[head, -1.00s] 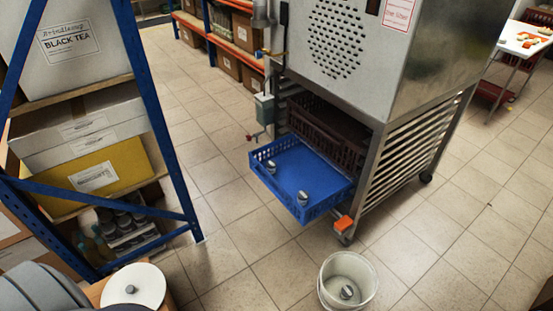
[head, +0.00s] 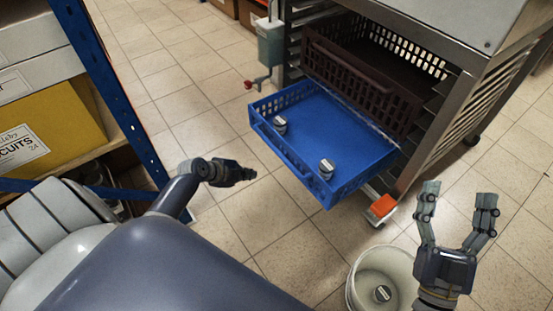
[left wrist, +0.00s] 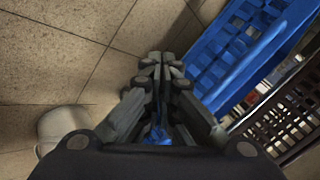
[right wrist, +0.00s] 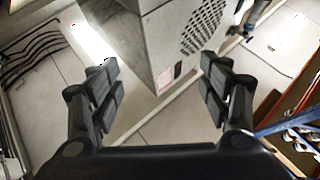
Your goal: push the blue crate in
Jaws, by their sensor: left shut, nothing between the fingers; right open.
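The blue crate (head: 335,130) sticks out of the metal rack, below a dark brown crate (head: 362,82). Two small grey-lidded jars (head: 280,125) (head: 326,169) stand in it. My left gripper (head: 250,174) is shut and empty, left of the crate's front corner and apart from it. In the left wrist view its closed fingers (left wrist: 160,68) show with the blue crate (left wrist: 235,50) to their right. My right gripper (head: 458,200) is open and empty, in front of the rack's right side. It also shows open in the right wrist view (right wrist: 160,88).
A white bucket (head: 372,262) with a jar inside stands on the floor below my right gripper. An orange block (head: 382,207) is at the rack's front foot. A blue-framed shelf (head: 110,95) stands at the left. Tiled floor lies open between shelf and rack.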

